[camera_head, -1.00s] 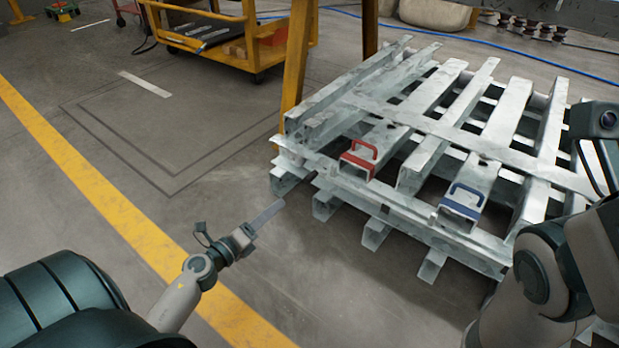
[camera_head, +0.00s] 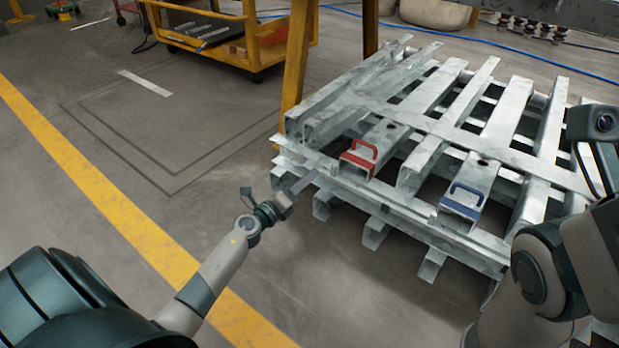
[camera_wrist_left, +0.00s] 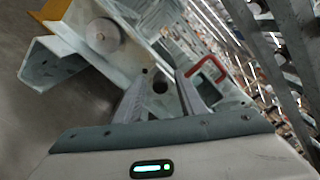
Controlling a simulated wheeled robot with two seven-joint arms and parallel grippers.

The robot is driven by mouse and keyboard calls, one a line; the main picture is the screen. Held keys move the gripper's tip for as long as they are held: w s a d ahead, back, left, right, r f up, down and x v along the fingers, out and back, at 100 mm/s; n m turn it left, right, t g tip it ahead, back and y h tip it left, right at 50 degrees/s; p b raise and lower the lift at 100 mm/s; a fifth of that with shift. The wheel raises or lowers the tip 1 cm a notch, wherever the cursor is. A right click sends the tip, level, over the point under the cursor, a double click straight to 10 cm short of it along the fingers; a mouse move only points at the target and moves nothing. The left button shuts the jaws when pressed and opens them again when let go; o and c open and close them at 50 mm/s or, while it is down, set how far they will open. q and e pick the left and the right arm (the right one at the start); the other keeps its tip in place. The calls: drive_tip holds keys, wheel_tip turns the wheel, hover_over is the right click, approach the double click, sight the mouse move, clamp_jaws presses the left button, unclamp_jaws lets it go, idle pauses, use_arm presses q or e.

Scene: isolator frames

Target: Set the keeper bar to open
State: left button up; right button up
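A red handle (camera_head: 359,156) stands on the near end of a grey metal beam, and a blue handle (camera_head: 461,200) on another beam to its right. I cannot tell which part is the keeper bar. My left gripper (camera_head: 305,182) is near the front edge of the metal stack, left of and a little below the red handle, apart from it. In the left wrist view its two fingers (camera_wrist_left: 161,92) are spread with nothing between them, and the red handle (camera_wrist_left: 209,72) shows beyond the right finger. My right gripper is out of view; only my right arm shows.
The stack of galvanized beams (camera_head: 432,125) has gaps and protruding ends. A yellow post (camera_head: 298,58) rises at its left corner, with a yellow cart (camera_head: 225,45) behind. The floor to the left is open. A round disc (camera_wrist_left: 103,36) shows on a beam in the wrist view.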

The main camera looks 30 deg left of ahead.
sight(327, 177)
use_arm(q)
drive_tip(key=shift+w+d, duration=0.1)
drive_tip(key=shift+w, duration=0.95)
clamp_jaws()
drive_tip(key=d+p, duration=0.1)
drive_tip(key=d, duration=0.3)
drive_tip(key=shift+s+d+p, duration=0.1)
drive_tip(key=shift+s+p, duration=0.1)
drive_tip(key=shift+p, duration=0.15)
unclamp_jaws()
drive_tip(key=shift+s, duration=0.2)
